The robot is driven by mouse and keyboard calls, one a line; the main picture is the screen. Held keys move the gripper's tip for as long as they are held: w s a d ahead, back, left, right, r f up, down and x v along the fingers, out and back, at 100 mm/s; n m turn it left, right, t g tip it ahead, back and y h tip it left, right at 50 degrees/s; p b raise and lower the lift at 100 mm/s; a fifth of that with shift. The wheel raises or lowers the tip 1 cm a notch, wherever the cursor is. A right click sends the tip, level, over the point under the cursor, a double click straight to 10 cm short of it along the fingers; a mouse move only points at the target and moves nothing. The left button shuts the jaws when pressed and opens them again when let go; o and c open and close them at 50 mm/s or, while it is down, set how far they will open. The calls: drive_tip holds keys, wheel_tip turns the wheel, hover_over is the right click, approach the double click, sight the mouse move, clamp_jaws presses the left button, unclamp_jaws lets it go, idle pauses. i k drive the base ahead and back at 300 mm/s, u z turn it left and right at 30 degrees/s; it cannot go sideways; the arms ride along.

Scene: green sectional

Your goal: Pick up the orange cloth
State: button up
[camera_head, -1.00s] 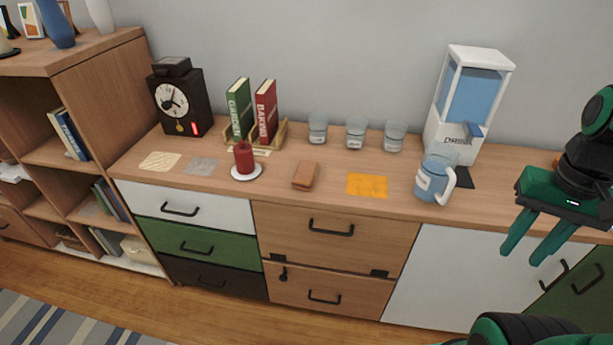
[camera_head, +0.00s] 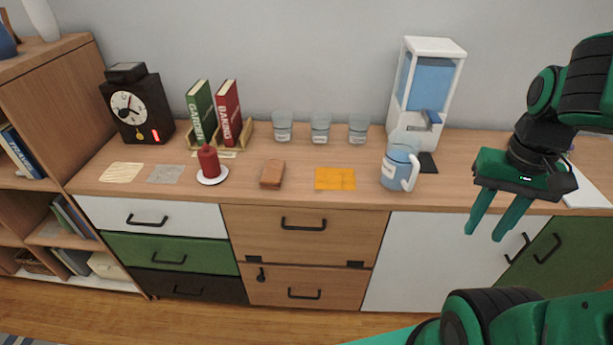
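The orange cloth (camera_head: 335,179) lies flat on the wooden counter top, near its front edge, between a brown wallet-like item and a blue pitcher. My gripper (camera_head: 483,229) hangs at the right, in front of the cabinet, with its two green fingers pointing down. The fingers are apart with nothing between them. The gripper is well to the right of the cloth and does not touch it.
On the counter (camera_head: 440,189), the blue pitcher (camera_head: 396,170) stands right of the cloth, with a water dispenser (camera_head: 425,90) behind it. The brown item (camera_head: 272,174) and a red candle (camera_head: 208,162) are left. Several glasses (camera_head: 320,129) stand behind the cloth.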

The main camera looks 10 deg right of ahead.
sight(271, 178)
drive_tip(key=z, duration=1.65)
drive_tip(key=k, duration=0.6)
drive_tip(key=u, duration=1.75)
drive_tip(key=i, duration=1)
